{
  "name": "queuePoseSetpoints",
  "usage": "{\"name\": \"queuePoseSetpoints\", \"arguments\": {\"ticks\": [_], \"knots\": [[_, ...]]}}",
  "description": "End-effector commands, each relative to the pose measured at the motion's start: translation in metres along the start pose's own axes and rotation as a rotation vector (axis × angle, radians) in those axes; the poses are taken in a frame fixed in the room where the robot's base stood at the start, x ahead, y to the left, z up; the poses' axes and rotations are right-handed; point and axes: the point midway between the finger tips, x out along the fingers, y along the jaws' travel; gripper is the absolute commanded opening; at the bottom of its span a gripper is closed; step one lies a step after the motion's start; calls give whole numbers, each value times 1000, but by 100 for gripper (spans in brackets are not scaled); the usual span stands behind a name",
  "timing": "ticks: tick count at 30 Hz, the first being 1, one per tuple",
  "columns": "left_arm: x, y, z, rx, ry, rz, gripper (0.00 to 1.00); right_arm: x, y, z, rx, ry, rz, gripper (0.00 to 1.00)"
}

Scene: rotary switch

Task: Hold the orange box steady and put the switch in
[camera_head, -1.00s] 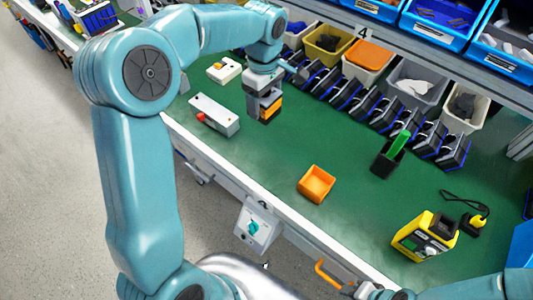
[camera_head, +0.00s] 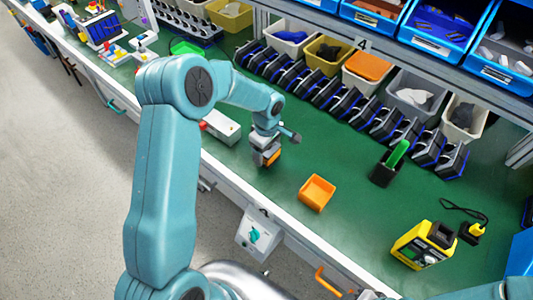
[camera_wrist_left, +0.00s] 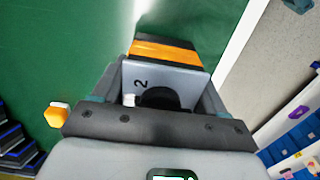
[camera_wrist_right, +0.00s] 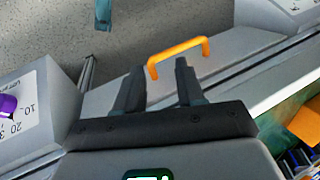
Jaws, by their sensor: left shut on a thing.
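The small orange box (camera_head: 317,193) sits open on the green table, near its front edge. My left gripper (camera_head: 264,144) is shut on the switch (camera_head: 271,158), a grey block with an orange band and black end. It is left of and behind the orange box, apart from it. In the left wrist view the switch (camera_wrist_left: 165,55) sits between the fingers, its grey face marked 2. My right gripper (camera_wrist_right: 158,85) is open and empty in its wrist view, beside an orange handle (camera_wrist_right: 178,56). Nothing holds the orange box.
A grey panel with a teal knob (camera_head: 254,238) hangs on the table front. A black holder with a green piece (camera_head: 397,153) and a yellow device (camera_head: 423,246) stand to the right. A row of black-blue units and bins (camera_head: 411,97) lines the back. Green table is clear around the orange box.

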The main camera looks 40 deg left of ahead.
Motion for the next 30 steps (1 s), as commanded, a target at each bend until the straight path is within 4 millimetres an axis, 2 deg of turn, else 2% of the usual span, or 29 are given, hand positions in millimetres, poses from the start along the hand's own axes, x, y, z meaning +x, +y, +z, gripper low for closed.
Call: {"name": "queuePoseSetpoints", "arguments": {"ticks": [1,4,17,18,20,21,30], "knots": [[10,0,0,0,-1,-3,34,2,1,0,0,0,0,38],[23,0,0,0,0,-2,34,3,1,0,0,0,0,38],[29,0,0,0,1,0,34,9,3,0,0,0,0,38],[29,0,0,1,0,0,76,9,3,0,0,0,0,38],[28,0,0,1,0,0,95,8,3,0,0,0,0,38],[28,0,0,1,0,-1,98,8,3,0,0,0,0,38],[26,0,0,0,0,-1,98,5,2,0,0,0,0,38]]}}
